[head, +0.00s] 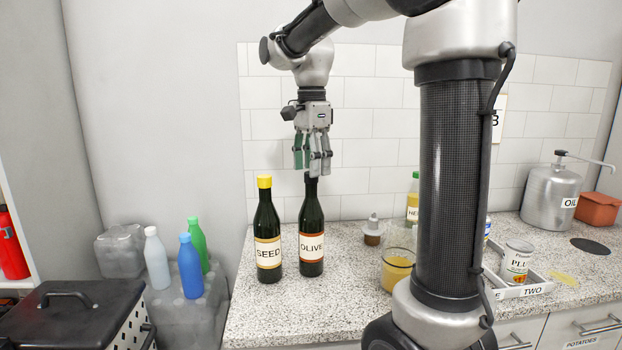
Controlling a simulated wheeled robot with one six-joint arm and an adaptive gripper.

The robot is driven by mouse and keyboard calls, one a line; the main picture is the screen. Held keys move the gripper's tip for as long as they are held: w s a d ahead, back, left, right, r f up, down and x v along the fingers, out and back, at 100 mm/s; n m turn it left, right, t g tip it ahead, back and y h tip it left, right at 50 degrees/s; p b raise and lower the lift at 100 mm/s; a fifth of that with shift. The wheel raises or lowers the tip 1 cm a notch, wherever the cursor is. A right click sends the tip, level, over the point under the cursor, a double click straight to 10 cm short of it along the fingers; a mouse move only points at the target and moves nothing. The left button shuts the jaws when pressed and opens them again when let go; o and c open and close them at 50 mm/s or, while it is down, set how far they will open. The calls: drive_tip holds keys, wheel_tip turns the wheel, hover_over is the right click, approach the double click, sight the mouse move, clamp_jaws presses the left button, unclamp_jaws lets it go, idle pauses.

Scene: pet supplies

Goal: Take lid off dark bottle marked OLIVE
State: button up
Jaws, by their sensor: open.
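The dark bottle marked OLIVE (311,230) stands upright on the speckled counter, near its left end. Its dark lid (310,187) is on the neck, and the lid's upper part is partly hidden by my fingers. My gripper (314,172) points straight down over this bottle, with its fingertips at the height of the lid. The fingers are open. I cannot tell from this view whether they stand around the lid or in front of it.
A similar dark bottle marked SEED (268,235) with a yellow lid stands close on the left. On the right are a small dispenser (373,232), a glass jar of yellow stuff (396,272) and a labelled green-capped bottle (413,205). The counter (265,320) in front is clear.

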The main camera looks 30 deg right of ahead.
wheel_tip(320, 180, down, 2)
drive_tip(key=shift+c, duration=0.5)
drive_tip(key=c, duration=0.7)
drive_tip(key=shift+c, duration=0.2)
